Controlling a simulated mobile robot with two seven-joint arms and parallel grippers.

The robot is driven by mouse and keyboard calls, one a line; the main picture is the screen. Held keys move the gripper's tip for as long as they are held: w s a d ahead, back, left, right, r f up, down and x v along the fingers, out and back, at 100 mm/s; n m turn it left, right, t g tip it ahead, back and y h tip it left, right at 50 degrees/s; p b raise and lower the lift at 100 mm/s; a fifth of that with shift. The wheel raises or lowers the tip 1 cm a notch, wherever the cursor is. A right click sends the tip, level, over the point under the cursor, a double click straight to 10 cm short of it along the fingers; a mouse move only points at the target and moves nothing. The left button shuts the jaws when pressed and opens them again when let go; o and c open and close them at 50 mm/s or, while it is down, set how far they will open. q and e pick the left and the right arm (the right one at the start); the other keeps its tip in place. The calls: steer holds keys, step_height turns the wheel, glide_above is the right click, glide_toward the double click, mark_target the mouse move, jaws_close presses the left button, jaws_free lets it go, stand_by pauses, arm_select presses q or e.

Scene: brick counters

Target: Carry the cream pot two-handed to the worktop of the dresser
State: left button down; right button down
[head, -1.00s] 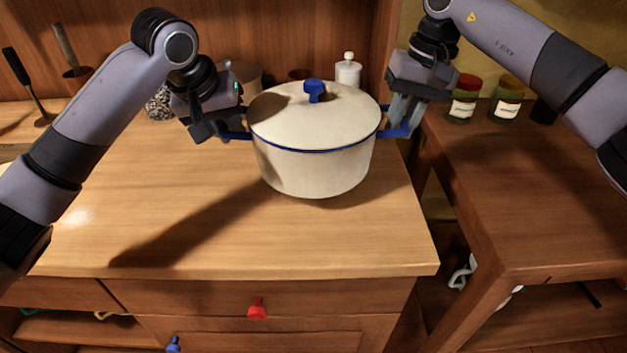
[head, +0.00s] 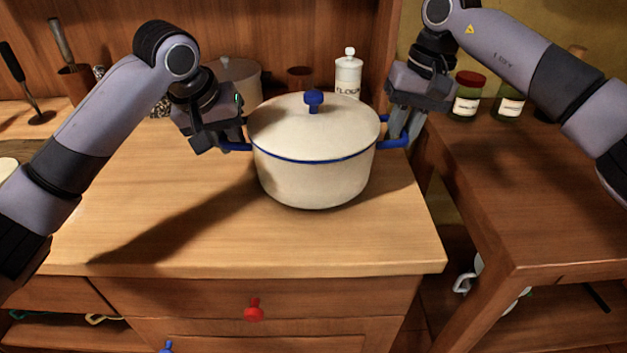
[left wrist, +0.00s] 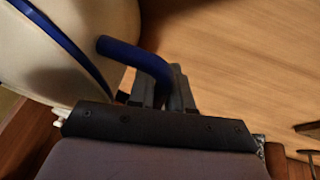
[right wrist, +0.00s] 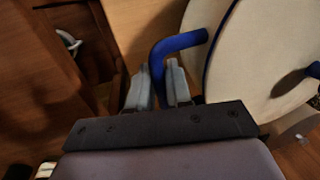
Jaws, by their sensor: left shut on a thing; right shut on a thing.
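The cream pot (head: 310,185) has a blue rim, a lid with a blue knob and blue side handles. It is upright over the worktop of the dresser (head: 180,235), near its right end. Its shadow falls to the left on the wood; I cannot tell whether its base touches. My left gripper (head: 232,143) is shut on the left handle, which also shows in the left wrist view (left wrist: 140,55). My right gripper (head: 400,138) is shut on the right handle, seen in the right wrist view (right wrist: 175,45). The lid is on.
Behind the pot stand a grey lidded pot (head: 237,75), a brown cup (head: 300,77) and a white flour canister (head: 348,72). A utensil holder (head: 77,82) is at back left. A side table (head: 540,190) with jars (head: 467,97) stands right. The front left worktop is clear.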

arm_select(q)
steer(key=shift+f+b, duration=0.55)
arm_select(e)
steer(key=shift+f, duration=0.55)
arm_select(q)
steer(key=c, duration=1)
jaws_free()
steer(key=shift+c, duration=0.2)
arm_select(e)
steer(key=c, duration=1)
jaws_free()
steer(key=shift+c, duration=0.2)
steer(key=shift+r, duration=0.3)
arm_select(q)
steer(key=v, duration=1.2)
arm_select(e)
step_height(320, 180, up, 11)
steer(key=d, duration=0.2)
steer(key=shift+d+r, duration=0.15)
steer(key=shift+r, duration=0.05)
